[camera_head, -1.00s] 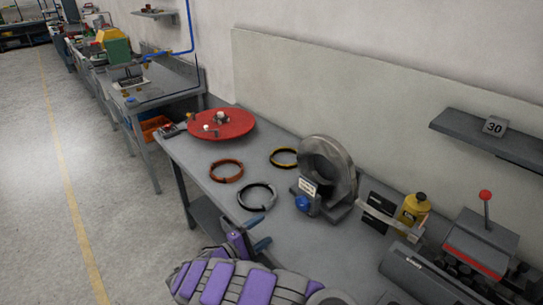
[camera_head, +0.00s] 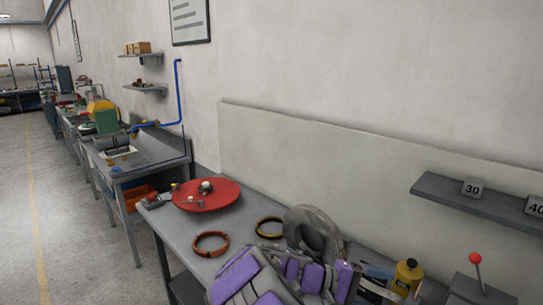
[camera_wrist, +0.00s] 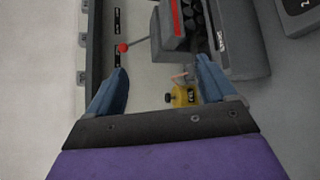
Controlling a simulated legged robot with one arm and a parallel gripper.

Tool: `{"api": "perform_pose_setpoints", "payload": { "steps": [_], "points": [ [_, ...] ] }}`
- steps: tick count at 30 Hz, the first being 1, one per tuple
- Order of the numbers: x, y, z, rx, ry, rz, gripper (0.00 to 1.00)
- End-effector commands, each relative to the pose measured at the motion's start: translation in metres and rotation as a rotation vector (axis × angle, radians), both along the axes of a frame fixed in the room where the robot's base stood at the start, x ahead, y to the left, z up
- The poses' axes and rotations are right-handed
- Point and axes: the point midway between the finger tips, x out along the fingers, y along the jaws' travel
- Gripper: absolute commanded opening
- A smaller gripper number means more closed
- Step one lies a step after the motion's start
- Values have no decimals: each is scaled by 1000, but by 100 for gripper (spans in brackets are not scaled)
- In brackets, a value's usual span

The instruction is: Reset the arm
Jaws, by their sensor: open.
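My gripper (camera_wrist: 161,64) is open and empty in the wrist view, its two blue fingers apart. Part of a yellow bottle (camera_wrist: 184,95) shows between the fingers, beyond them. In the head view my purple and grey arm is folded low over the front of the workbench, with the gripper (camera_head: 388,281) at its right end, near the yellow bottle (camera_head: 406,276). An orange coil (camera_head: 210,255) and a black-and-yellow coil (camera_head: 258,227) lie flat on the bench, left of the arm. The silvery-black coil is hidden behind my arm.
A red disc (camera_head: 207,202) stands at the bench's left end. A grey ring-shaped machine (camera_head: 300,215) stands behind my arm, partly covered. A red-knobbed lever (camera_head: 477,260) is at the right. A wall shelf (camera_head: 445,190) hangs above. Open floor (camera_head: 80,240) lies left.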

Motion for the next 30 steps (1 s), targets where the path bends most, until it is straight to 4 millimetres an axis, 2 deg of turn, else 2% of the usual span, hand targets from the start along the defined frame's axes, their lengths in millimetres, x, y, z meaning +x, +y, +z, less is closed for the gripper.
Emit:
{"api": "perform_pose_setpoints", "payload": {
  "steps": [1,3,6,13,20,24,30],
  "points": [
    [-18,-10,8,44,-13,-45,84],
    [-43,-21,12,110,-21,-100,84],
    [-77,-30,15,213,-36,-171,84],
    [-153,-30,10,473,-75,-297,84],
    [-215,-2,-4,756,-116,-355,84],
    [-249,26,-13,929,-134,-366,84],
    [-286,69,-22,1147,-153,-341,84]
  ]
}}
